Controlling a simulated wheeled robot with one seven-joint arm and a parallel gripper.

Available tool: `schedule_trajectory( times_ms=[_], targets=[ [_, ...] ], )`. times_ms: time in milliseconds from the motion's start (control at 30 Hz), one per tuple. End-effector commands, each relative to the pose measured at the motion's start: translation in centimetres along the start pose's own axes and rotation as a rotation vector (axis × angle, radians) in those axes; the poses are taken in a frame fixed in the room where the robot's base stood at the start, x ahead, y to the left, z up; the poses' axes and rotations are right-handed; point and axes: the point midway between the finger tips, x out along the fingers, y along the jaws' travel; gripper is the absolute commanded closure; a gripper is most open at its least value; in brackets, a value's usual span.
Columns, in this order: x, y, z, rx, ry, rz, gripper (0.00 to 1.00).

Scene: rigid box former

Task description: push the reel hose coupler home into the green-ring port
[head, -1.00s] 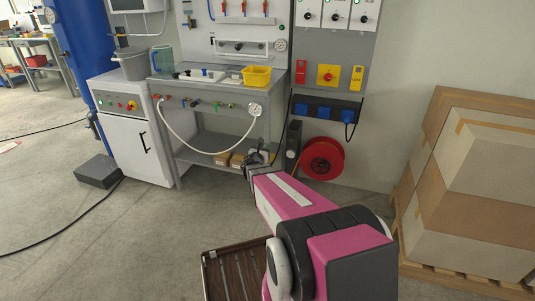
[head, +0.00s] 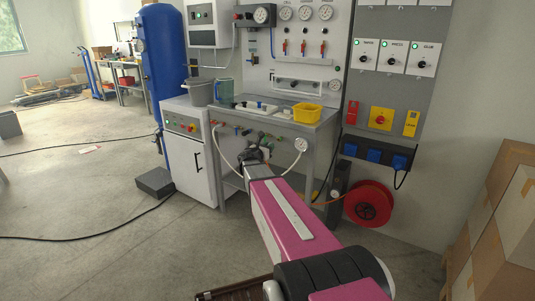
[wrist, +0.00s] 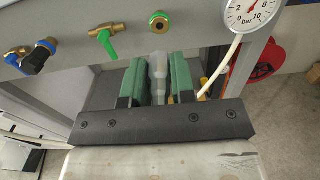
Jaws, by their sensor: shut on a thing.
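The green-ring port (wrist: 159,21) is a dark round opening with a bright green rim on the grey panel in the wrist view. My gripper (wrist: 158,84) has green-padded fingers and is shut on a pale grey piece, the reel hose coupler (wrist: 158,68). The coupler lies below the port in the picture, apart from it, with its lower end hidden by the gripper body. In the head view my gripper (head: 256,154) is at the bench front, and the coupler is too small to make out.
A green-handled valve (wrist: 103,36) and a blue-ended brass fitting (wrist: 38,56) are left of the port. A pressure gauge (wrist: 252,12) with a white hose hangs to its right. The red hose reel (head: 368,204) is on the wall, and boxes (head: 500,220) stand at right.

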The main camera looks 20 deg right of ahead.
Motion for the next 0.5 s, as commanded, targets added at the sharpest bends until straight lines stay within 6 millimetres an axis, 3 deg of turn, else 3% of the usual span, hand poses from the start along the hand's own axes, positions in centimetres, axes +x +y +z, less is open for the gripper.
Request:
schedule_trajectory(
  times_ms=[500],
  targets=[
    [3.3, 0.1, -0.1, 0.000, 0.000, -0.001, 1.00]
  ],
)
